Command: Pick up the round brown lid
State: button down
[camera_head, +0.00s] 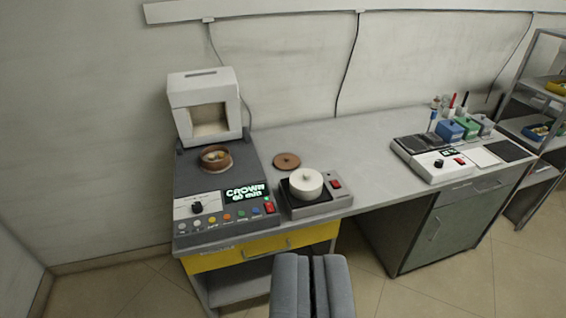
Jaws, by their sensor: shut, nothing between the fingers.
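The round brown lid (287,161) lies flat on the grey worktop (330,145). It has a small knob or hole at its centre; I cannot tell which. It is behind a white round pot (306,184) and to the right of a brown bowl (215,158). My gripper (312,262) is at the bottom of the view, in front of the bench. Its two grey fingers are shut with nothing between them. The gripper is well apart from the lid, and the lid is fully visible.
A control unit (225,208) with a lit display bears the bowl, with a white box (205,105) behind. The white pot stands on a small device (318,208) at the bench front. Another device (432,162) stands right. Worktop between is clear. A shelf rack (540,120) is far right.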

aim_at(287, 162)
jog(key=z, duration=0.05)
jog(key=i, duration=0.75)
jog(key=z, duration=0.4)
jog(key=i, duration=1.95)
jog(key=z, duration=0.25)
